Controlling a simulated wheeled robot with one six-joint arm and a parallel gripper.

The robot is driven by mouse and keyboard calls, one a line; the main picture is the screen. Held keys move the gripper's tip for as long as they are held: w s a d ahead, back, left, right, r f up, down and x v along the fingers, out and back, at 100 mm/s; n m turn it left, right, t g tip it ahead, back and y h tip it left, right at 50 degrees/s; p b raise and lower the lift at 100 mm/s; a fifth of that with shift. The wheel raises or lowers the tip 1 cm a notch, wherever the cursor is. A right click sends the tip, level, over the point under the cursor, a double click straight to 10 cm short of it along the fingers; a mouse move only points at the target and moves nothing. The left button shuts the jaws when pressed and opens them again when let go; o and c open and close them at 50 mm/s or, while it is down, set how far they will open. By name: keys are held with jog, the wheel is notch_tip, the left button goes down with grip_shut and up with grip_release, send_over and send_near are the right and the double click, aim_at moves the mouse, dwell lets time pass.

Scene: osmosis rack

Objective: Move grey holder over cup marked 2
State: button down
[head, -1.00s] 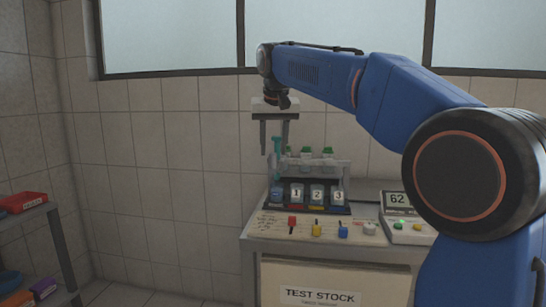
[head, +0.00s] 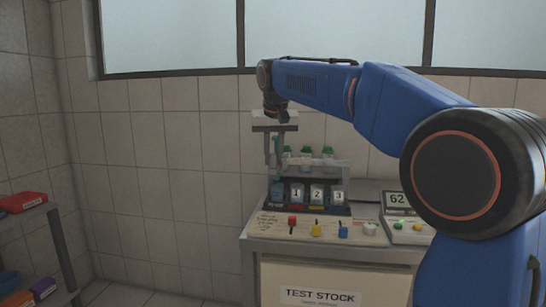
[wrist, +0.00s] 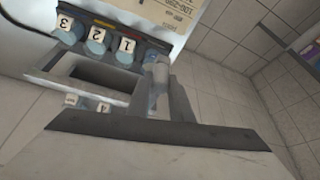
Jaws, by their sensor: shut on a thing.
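My gripper (head: 274,157) is low at the left end of the rack, with its fingers shut around the upper part of the grey holder (wrist: 160,73). The holder stands upright above the leftmost cup, left of cup 1 in the head view; the fingers partly hide it. The cup marked 2 (head: 317,194) is in the row between cup 1 (head: 297,193) and cup 3 (head: 338,193). In the wrist view the row is upside down, with cup 2 (wrist: 97,38) left of cup 1 (wrist: 127,47). The holder is not over cup 2.
A pale crossbar (head: 325,165) runs above the cups, with green-capped bottles (head: 306,153) behind it. Coloured knobs (head: 316,230) line the bench front. A display box reading 62 (head: 398,199) stands at right. A shelf with trays (head: 22,202) is far left.

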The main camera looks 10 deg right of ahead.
jog(key=s+d, duration=0.5)
jog(key=d, duration=0.8)
jog(key=shift+s, duration=0.15)
jog(key=c, duration=1.6)
grip_release()
jog(key=shift+r, duration=0.1)
jog(key=v, duration=1.7)
jog(key=shift+r, duration=0.15)
